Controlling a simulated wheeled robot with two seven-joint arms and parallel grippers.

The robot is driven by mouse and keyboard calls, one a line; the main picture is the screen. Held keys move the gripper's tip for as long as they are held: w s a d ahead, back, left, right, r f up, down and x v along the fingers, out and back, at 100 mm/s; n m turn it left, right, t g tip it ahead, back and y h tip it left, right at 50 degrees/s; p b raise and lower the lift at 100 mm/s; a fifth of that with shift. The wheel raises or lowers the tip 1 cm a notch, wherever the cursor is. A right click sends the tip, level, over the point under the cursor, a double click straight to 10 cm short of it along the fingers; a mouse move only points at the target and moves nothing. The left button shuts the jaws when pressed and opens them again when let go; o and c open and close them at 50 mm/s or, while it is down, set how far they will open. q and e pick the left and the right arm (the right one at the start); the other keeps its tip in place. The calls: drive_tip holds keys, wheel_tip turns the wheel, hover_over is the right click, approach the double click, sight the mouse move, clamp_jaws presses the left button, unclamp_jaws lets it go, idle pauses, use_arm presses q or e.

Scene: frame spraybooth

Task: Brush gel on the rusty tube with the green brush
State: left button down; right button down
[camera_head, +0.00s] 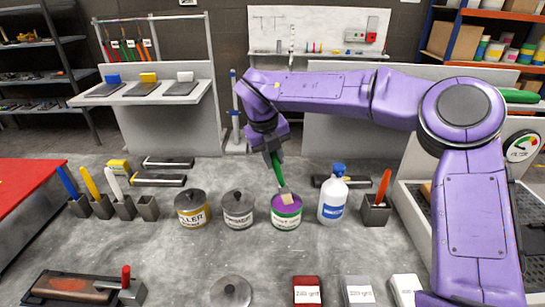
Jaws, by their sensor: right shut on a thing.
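My right gripper (271,151), on the purple arm from the right, is shut on the green brush (277,172) and points down. The brush is tilted, with its pale tip at the mouth of an open tin of purple gel (287,221) with a green label band. I cannot tell how deep the tip sits. What looks like the rusty tube (67,285) is a reddish-brown piece on a dark holder (45,299) at the lower left, far from the gripper. My left gripper is not in view.
Closed tins, filler (192,212) and grey (238,211), stand left of the gel. A white bottle (332,202) and a red-handled tool in a holder (377,213) stand right. A grey lid (231,291) and sanding blocks (307,290) lie in front.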

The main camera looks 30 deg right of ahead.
drive_tip(key=shift+f+b, duration=0.3)
drive_tip(key=shift+f, duration=0.2)
idle(1.1)
wheel_tip(320, 180, up, 7)
drive_tip(key=p, duration=0.6)
drive_tip(key=shift+w+p, duration=0.1)
drive_tip(key=shift+p, duration=0.2)
idle(0.4)
